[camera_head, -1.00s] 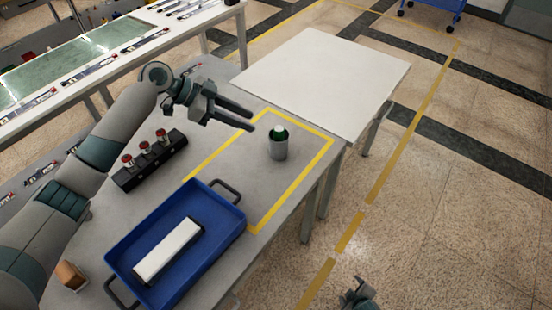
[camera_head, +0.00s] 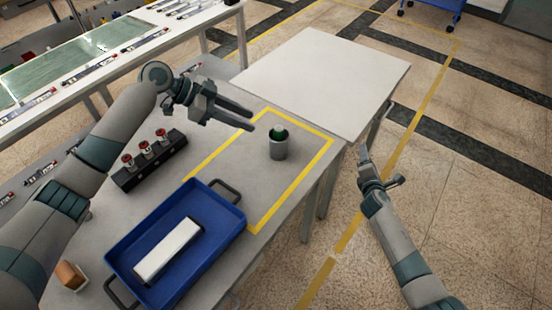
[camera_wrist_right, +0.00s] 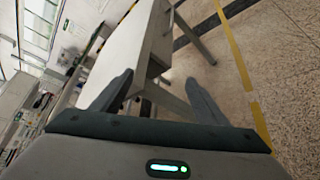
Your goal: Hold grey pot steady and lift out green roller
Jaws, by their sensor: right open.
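The grey pot (camera_head: 278,150) stands upright on the grey table inside a yellow taped outline. The green roller (camera_head: 277,133) is in the pot, with only its top showing above or at the rim. My left gripper (camera_head: 250,116) is open and empty, above the table to the upper left of the pot and apart from it. My right gripper (camera_head: 364,160) is off the table's right edge, to the right of the pot. In the right wrist view its two fingers (camera_wrist_right: 160,90) are spread with nothing between them.
A blue tray (camera_head: 236,222) holding a white block (camera_head: 168,250) stands at the front of the table. A black rack (camera_head: 125,180) with red-topped parts is at left, and a brown block (camera_head: 70,275) lies near the front. A white table (camera_head: 325,80) adjoins at the back.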

